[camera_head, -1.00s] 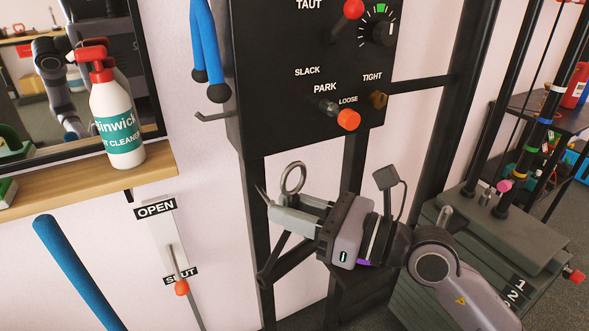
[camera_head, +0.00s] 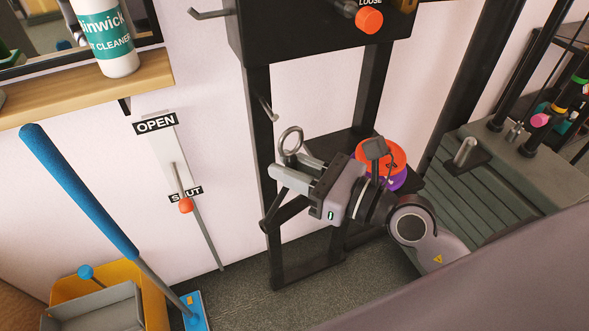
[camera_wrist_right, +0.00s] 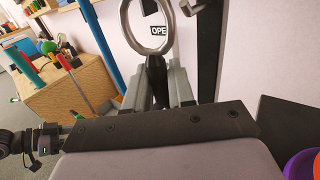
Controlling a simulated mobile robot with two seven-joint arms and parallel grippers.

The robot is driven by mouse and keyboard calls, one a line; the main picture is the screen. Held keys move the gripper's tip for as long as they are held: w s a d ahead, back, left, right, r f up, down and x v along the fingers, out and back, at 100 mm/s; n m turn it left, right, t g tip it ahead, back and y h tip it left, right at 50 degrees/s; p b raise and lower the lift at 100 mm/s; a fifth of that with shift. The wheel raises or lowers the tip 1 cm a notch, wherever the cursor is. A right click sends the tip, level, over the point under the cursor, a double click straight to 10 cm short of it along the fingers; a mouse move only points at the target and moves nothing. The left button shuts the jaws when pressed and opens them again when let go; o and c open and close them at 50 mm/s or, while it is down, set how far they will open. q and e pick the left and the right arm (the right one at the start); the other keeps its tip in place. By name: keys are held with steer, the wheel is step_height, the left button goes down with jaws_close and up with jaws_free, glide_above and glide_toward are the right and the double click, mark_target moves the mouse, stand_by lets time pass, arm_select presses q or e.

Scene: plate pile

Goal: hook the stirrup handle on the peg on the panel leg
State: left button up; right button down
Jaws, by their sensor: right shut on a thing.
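The stirrup handle (camera_head: 291,141) shows as a grey metal ring standing up from my right gripper (camera_head: 282,170). The gripper is shut on its lower part, which looks dark in the right wrist view, where the ring (camera_wrist_right: 146,48) rises above the fingers. The peg (camera_head: 265,108) is a short light rod sticking out from the black panel leg (camera_head: 258,135). The ring is below and to the right of the peg in the head view, apart from it. A dark part with a green light (camera_wrist_right: 47,149) at the wrist view's left edge looks like my left gripper; its jaws are unclear.
The black panel (camera_head: 300,35) is above, with a hook (camera_head: 210,13) on its left side. An orange and purple stack (camera_head: 392,160) lies behind my right wrist. The OPEN/SHUT lever (camera_head: 185,204) and a blue-handled pole (camera_head: 80,190) are at left.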

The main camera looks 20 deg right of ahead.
steer(key=shift+w+b, duration=0.4)
steer(key=shift+w, duration=0.9)
steer(key=w, duration=0.2)
steer(key=w+f+b, duration=0.1)
steer(key=w, duration=0.1)
steer(key=w+b, duration=0.1)
steer(key=w, duration=0.1)
steer(key=shift+a+f, duration=0.15)
steer(key=shift+f, duration=0.15)
steer(key=c, duration=0.9)
jaws_free()
steer(key=shift+s+f, duration=0.1)
steer(key=shift+f, duration=0.05)
